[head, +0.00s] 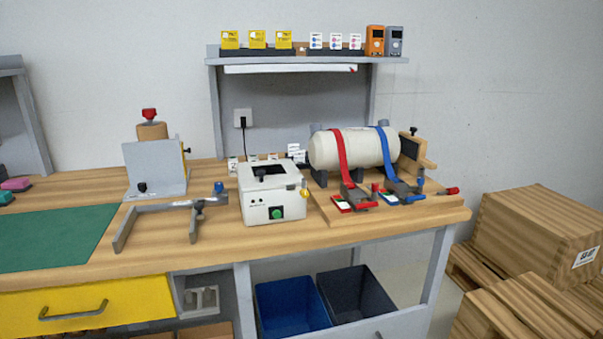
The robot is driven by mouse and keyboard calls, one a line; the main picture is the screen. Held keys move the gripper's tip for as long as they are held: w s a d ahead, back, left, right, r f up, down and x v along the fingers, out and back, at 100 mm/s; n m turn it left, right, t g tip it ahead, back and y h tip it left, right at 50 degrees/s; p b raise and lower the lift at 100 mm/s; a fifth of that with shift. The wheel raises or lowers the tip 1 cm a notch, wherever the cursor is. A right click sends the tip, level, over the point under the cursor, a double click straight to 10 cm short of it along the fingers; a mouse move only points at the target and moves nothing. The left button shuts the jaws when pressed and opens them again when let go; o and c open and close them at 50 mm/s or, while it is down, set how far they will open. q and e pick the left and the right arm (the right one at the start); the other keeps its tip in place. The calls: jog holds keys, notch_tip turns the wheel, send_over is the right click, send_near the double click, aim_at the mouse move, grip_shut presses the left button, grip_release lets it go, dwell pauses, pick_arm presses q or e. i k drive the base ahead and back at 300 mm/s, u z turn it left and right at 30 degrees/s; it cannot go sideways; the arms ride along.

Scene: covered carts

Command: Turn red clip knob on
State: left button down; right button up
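A red strap (341,150) runs over a white horizontal tank (360,148) on the right part of the workbench. At its lower end sits a red clip (356,202) on the wooden base board, with a small red knob (375,187) at its right side. I cannot tell from here which way the knob is turned. A blue strap (387,150) with a blue clip (402,197) is just to the right. Neither of my grippers is in view, and nothing touches the clips.
A white box with a green button (277,213) stands left of the clips. A grey bracket with a blue knob (219,187) lies further left. Another red knob (149,114) tops a wooden cylinder. A red-ended handle (452,191) is at the board's right. Wooden crates (540,235) stand right.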

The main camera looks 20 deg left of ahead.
aim_at(374, 187)
jog(key=u, duration=0.7)
jog(key=i, duration=1.15)
jog(key=z, duration=0.05)
